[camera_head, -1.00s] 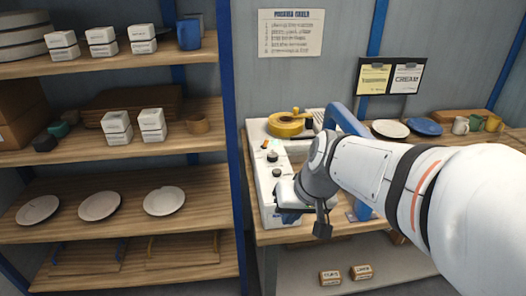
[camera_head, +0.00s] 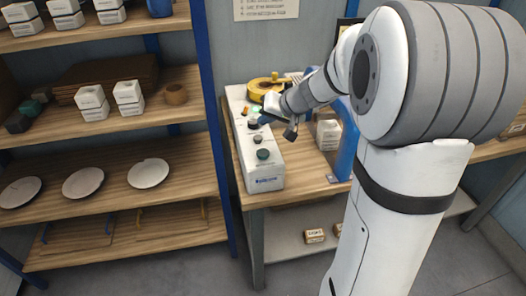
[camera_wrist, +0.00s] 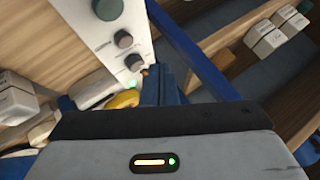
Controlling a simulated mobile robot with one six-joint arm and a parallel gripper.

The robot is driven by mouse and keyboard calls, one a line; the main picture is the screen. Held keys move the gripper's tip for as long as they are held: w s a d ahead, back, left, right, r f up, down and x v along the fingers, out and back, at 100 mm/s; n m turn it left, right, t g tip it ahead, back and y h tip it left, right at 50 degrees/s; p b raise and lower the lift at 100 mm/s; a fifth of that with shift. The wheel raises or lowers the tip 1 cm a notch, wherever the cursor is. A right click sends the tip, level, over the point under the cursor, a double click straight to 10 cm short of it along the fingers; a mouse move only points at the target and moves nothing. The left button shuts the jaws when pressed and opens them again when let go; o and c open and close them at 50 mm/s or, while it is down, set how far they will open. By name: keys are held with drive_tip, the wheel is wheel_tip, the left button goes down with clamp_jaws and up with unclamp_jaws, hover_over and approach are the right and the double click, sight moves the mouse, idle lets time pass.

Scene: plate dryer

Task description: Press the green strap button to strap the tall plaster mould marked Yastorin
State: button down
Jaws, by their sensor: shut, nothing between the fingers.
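The strapping machine's white panel (camera_head: 246,150) carries a row of controls along the bench's left side. A dark green round button (camera_head: 263,154) is nearest the front; it also shows at the top of the wrist view (camera_wrist: 108,8). Two grey knobs (camera_wrist: 123,38) and a small lit green light (camera_wrist: 132,84) follow behind it. My gripper (camera_head: 266,118) is shut and empty, over the panel's rear part, behind the green button. Whether it touches the panel cannot be told. A white plaster mould (camera_head: 328,134) stands by the blue arch (camera_head: 346,145); its marking is unreadable.
A yellow strap reel (camera_head: 266,86) sits at the panel's back. A shelf unit (camera_head: 150,235) with plates and white moulds stands left, its blue post (camera_head: 212,130) close to the bench. Small boxes (camera_head: 314,236) lie on the lower shelf.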

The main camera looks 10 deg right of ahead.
drive_tip(key=b, duration=0.4)
hover_over(266, 154)
wheel_tip(266, 154, down, 7)
drive_tip(key=shift+w+f, duration=0.1)
drive_tip(key=shift+f+b, duration=0.7)
drive_tip(key=shift+b, duration=0.2)
drive_tip(key=shift+f+b, duration=0.95)
drive_tip(key=shift+b, duration=0.65)
idle(1.6)
drive_tip(key=shift+r, duration=0.1)
idle(0.3)
drive_tip(key=shift+r+p, duration=0.45)
drive_tip(key=shift+r, duration=0.45)
drive_tip(key=shift+r, duration=0.1)
drive_tip(key=shift+r+p, duration=1.35)
drive_tip(key=shift+r, duration=1.05)
